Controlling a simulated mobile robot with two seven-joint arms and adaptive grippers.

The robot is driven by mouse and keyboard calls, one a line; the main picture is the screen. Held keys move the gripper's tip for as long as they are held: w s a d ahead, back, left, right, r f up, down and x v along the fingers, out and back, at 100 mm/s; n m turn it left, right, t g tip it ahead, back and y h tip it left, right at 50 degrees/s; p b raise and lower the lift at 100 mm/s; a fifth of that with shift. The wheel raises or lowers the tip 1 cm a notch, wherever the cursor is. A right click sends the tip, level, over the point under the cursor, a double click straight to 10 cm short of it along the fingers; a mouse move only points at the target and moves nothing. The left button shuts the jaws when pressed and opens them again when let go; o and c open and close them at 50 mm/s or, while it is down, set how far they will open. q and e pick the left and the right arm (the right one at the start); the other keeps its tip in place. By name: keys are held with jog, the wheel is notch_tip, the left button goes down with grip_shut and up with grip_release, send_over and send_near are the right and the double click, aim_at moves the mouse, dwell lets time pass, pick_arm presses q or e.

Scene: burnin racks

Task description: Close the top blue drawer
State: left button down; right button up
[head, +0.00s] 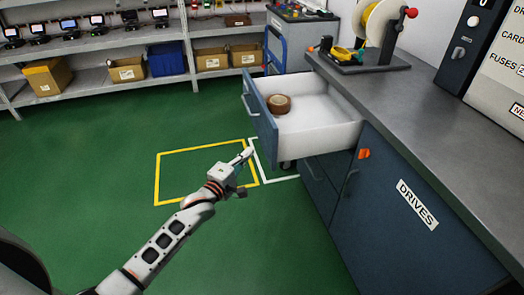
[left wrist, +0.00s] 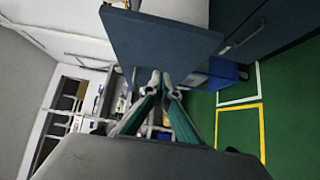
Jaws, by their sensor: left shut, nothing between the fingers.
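The top blue drawer (head: 260,127) is pulled out from the blue cabinet (head: 388,208) under the grey worktop. A brown roll of tape (head: 279,103) lies inside its white tray. My left gripper (head: 247,153) is shut and empty, in front of and a little below the drawer front in the head view. In the left wrist view the shut fingertips (left wrist: 160,76) appear against the lower edge of the blue drawer front (left wrist: 160,40). I cannot tell whether they touch it. My right gripper is in neither view.
A tape or wire reel stand (head: 365,62) and small tools stand on the worktop (head: 440,105). Shelves with cardboard boxes and a blue bin (head: 166,59) line the back wall. Green floor with a yellow marked square (head: 157,180) lies open to the left.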

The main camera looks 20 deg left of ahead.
aim_at(267, 142)
pick_arm(q)
jog(key=shift+w+d+b, duration=0.45)
jog(key=shift+w+d, duration=1.4)
jog(key=shift+w, duration=0.1)
